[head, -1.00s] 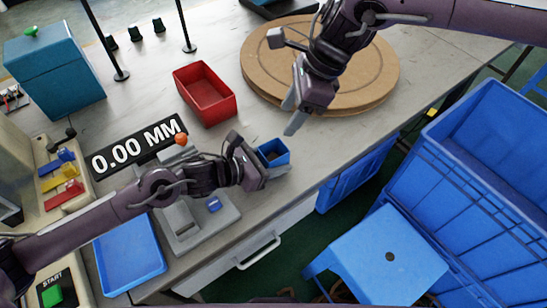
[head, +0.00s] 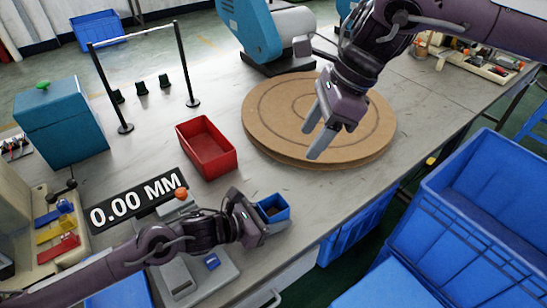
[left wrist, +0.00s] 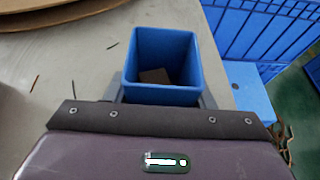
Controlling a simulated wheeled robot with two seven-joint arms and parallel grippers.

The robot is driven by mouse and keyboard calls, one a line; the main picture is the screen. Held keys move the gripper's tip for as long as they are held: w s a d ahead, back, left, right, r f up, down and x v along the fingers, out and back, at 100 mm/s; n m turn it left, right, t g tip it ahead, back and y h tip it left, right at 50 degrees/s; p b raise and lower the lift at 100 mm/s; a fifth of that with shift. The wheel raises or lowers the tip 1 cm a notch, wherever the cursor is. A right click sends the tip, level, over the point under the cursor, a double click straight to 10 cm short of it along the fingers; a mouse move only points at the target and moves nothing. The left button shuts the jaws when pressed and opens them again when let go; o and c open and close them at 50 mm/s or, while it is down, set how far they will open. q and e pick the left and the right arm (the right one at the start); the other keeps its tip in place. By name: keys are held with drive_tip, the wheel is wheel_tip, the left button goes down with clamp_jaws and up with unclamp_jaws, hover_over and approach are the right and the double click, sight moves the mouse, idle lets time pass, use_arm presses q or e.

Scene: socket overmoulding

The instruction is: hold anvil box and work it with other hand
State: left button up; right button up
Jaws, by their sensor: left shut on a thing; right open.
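The anvil box appears to be the small blue open-topped box (head: 272,209) near the table's front edge. My left gripper (head: 262,214) is shut on it, and its fingers flank the box in the left wrist view (left wrist: 162,92). A brown piece (left wrist: 155,76) lies inside the box. The underside of the box is hidden.
A red tray (head: 206,150) lies behind the box. A black "0.00 MM" display (head: 137,201) and a grey gauge stand (head: 205,275) are to the left. Large blue crates (head: 480,210) stand off the table at right. Bare table lies between tray and box.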

idle(0.3)
use_arm(q)
drive_tip(key=o, duration=1)
drive_tip(key=shift+o, duration=0.2)
drive_tip(key=v, duration=1)
drive_tip(key=shift+s+a+r, duration=0.1)
drive_tip(key=shift+s+a, duration=0.05)
drive_tip(key=shift+a, duration=0.1)
drive_tip(key=shift+s+a+r, duration=0.3)
drive_tip(key=shift+s+a, duration=0.05)
drive_tip(key=shift+a, duration=0.15)
